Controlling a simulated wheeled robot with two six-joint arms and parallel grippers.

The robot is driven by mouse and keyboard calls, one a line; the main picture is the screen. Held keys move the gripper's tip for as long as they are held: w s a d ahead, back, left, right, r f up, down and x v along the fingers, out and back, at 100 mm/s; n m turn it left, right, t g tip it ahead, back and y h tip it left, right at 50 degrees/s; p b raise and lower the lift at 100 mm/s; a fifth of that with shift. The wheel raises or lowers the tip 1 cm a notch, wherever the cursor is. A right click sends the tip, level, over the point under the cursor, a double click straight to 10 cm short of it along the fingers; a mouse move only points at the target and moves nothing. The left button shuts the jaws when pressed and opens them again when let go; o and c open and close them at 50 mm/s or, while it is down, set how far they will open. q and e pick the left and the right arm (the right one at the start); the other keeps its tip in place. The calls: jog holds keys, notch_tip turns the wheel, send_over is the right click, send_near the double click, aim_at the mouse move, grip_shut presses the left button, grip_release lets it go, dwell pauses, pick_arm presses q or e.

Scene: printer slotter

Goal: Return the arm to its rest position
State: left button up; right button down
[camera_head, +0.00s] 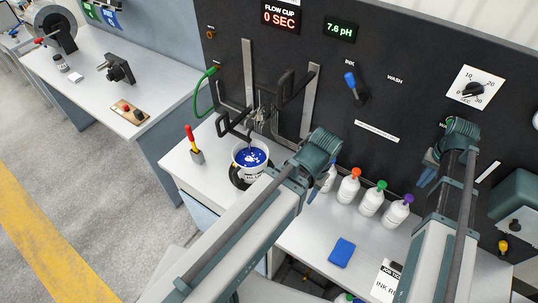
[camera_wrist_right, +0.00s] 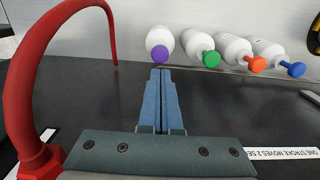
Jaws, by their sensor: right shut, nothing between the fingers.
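My right arm comes in at the right side of the head view. Its gripper (camera_head: 427,177) is in front of the black panel, above and to the right of the bottles. In the right wrist view its two blue fingers (camera_wrist_right: 164,72) lie together, with nothing between them. They point towards the bottles without a visible touch.
White bottles with purple (camera_head: 397,211), green (camera_head: 371,201) and orange (camera_head: 349,187) caps stand on the worktop. A blue cloth or sponge (camera_head: 342,251) lies in front. A bucket of blue ink (camera_head: 250,158) is left of my left arm. A red hose (camera_wrist_right: 35,80) curves near my right gripper.

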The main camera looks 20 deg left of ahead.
jog(key=s+a+f+n+b, duration=0.3)
jog(key=s+a+f+b, duration=0.5)
jog(key=a, duration=0.3)
jog(key=s+a+f+n+h+b, duration=0.1)
jog(key=s+a+f+n+b, duration=0.2)
jog(key=s+a+f+b, duration=0.5)
jog(key=a, duration=0.3)
jog(key=shift+s+a+f+n+b, duration=0.25)
jog(key=shift+a+n+b, duration=0.05)
jog(key=shift+a, duration=0.05)
